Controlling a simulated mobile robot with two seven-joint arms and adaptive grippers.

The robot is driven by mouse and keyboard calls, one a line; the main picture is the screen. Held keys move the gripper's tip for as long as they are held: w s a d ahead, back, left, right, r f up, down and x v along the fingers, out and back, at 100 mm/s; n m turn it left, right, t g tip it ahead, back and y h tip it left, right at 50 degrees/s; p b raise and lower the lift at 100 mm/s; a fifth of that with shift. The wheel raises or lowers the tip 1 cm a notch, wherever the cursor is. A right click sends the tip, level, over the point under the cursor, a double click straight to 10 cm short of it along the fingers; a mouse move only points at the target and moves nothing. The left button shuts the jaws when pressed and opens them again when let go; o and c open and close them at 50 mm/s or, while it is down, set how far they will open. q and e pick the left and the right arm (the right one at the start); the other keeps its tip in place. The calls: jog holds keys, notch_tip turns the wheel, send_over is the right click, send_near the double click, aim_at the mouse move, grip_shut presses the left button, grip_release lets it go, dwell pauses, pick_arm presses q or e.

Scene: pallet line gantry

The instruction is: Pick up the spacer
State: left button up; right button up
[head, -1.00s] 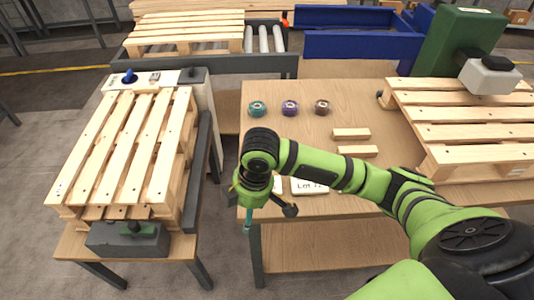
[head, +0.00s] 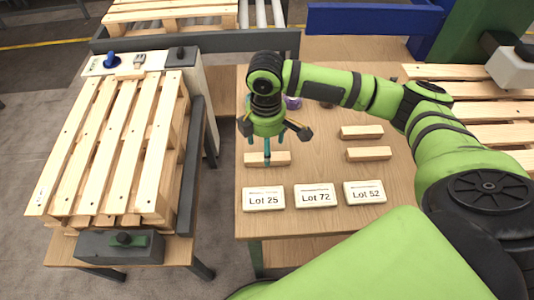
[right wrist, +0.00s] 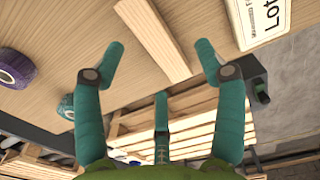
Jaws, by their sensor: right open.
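A light wooden spacer block (head: 281,158) lies on the wooden table behind the lot cards, partly hidden by my right gripper. In the right wrist view the long block (right wrist: 155,40) lies between the spread teal fingers. My right gripper (head: 267,150) points down over this block in the head view, open and empty. Its fingers also show in the right wrist view (right wrist: 160,50), apart from the block. Two similar wooden blocks, a rear one (head: 361,132) and a front one (head: 368,153), lie to the right. My left gripper is not in view.
Cards Lot 25 (head: 263,200), Lot 72 (head: 315,196) and Lot 52 (head: 364,193) line the table's front edge. A purple roll (head: 292,102) sits behind my arm; a teal roll (right wrist: 67,107) shows in the wrist view. A pallet (head: 110,145) stands left, across a gap.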

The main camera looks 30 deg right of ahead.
jog(key=f, duration=0.3)
jog(key=shift+w+d+f, duration=0.1)
jog(key=shift+d+f, duration=0.1)
jog(key=shift+f, duration=0.2)
jog(key=shift+w+f, duration=0.1)
jog(key=shift+f, duration=0.2)
jog(key=shift+c, duration=0.4)
jog(key=c, duration=1.1)
jog(key=shift+r, duration=0.35)
notch_tip(320, 180, up, 4)
jog(key=shift+f, duration=0.2)
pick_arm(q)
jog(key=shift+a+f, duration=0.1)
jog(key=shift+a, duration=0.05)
pick_arm(e)
jog(key=s+a+r, duration=0.5)
jog(key=a+r, duration=0.1)
jog(key=a, duration=0.4)
jog(key=shift+a+r, duration=0.25)
jog(key=shift+r, duration=0.1)
